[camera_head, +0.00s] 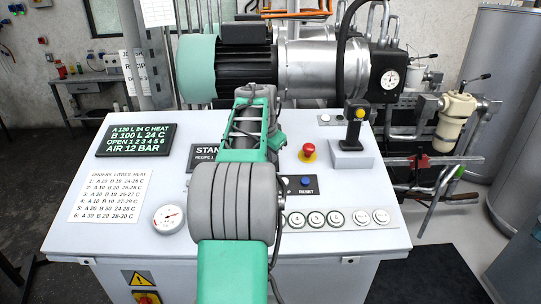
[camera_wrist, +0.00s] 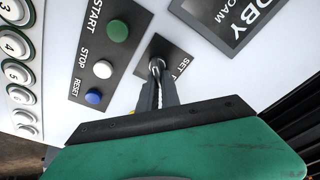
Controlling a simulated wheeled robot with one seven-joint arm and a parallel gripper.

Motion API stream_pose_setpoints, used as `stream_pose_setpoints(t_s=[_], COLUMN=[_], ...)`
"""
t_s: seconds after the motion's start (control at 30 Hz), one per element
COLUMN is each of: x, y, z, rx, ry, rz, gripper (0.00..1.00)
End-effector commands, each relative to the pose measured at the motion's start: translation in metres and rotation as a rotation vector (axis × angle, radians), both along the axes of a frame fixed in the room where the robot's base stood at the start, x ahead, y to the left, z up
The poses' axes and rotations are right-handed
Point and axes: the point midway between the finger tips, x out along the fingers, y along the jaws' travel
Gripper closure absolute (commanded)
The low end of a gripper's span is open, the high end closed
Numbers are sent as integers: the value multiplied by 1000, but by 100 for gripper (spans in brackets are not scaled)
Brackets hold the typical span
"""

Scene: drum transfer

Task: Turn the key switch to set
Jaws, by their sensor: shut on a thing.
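The key switch (camera_wrist: 156,63) shows in the wrist view as a small metal piece on a dark plate (camera_wrist: 172,50). White lettering on the plate's right reads "SET", with more text partly cut off by my gripper. My gripper (camera_wrist: 157,82) reaches the switch from below in that view. Its two narrow fingers are shut on the key switch. I cannot tell clearly which way the key points. In the head view my arm covers the switch and the gripper.
Green start (camera_wrist: 118,30), white stop (camera_wrist: 103,69) and blue reset (camera_wrist: 94,96) buttons sit close left of the switch. The sloped console (camera_head: 365,185) also carries a red mushroom button (camera_head: 308,152), a joystick (camera_head: 355,125), a gauge (camera_head: 168,219) and numbered buttons (camera_head: 315,219).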

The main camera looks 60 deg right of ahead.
Motion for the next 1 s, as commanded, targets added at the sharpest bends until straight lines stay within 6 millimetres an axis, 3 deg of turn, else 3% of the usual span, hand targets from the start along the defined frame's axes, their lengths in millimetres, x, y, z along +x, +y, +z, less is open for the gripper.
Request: stream_pose_setpoints(t_s=[0.67,1.0], x=[0,2], y=[1,0], z=[0,0], rx=[-1,-27], ry=[7,56], rz=[20,182], gripper=[100,100])
